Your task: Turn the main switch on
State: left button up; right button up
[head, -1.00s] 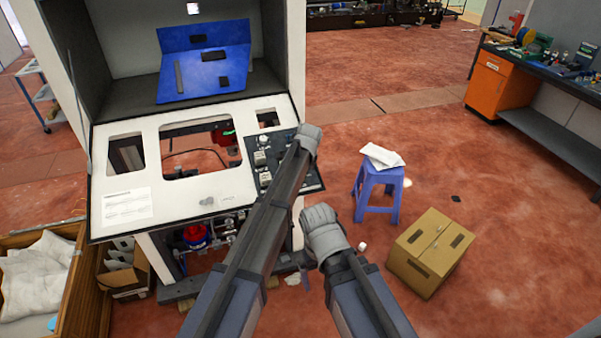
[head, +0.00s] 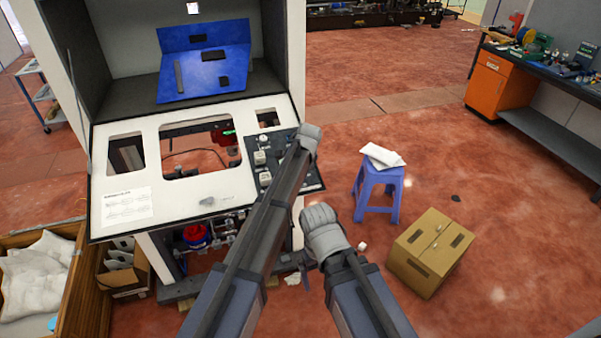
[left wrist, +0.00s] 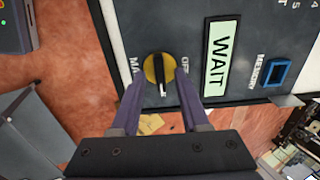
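The main switch (left wrist: 159,69) is a round yellow disc with a black turn handle, on a dark panel in the left wrist view. A pale mark on the handle points toward the picture's bottom. "OFF" is printed to its right and cut-off lettering "MA" to its left. My left gripper (left wrist: 160,98) is open, its two fingers apart at either side of the handle's lower end. Contact cannot be told. In the head view the dark control panel (head: 265,170) is partly covered by my left arm, which hides the switch and left gripper.
A green "WAIT" plate (left wrist: 216,58) and a blue-framed "MEMORY" button (left wrist: 276,73) sit right of the switch. The white console (head: 110,170) surrounds the panel. A blue stool (head: 377,190) and a cardboard box (head: 431,253) stand on the red floor to the right.

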pick_arm(q)
jog(key=shift+r, duration=0.1)
jog(key=p+v, duration=0.7)
jog(key=shift+r, duration=0.3)
jog(key=shift+s+d, duration=0.1)
jog(key=shift+s, duration=0.05)
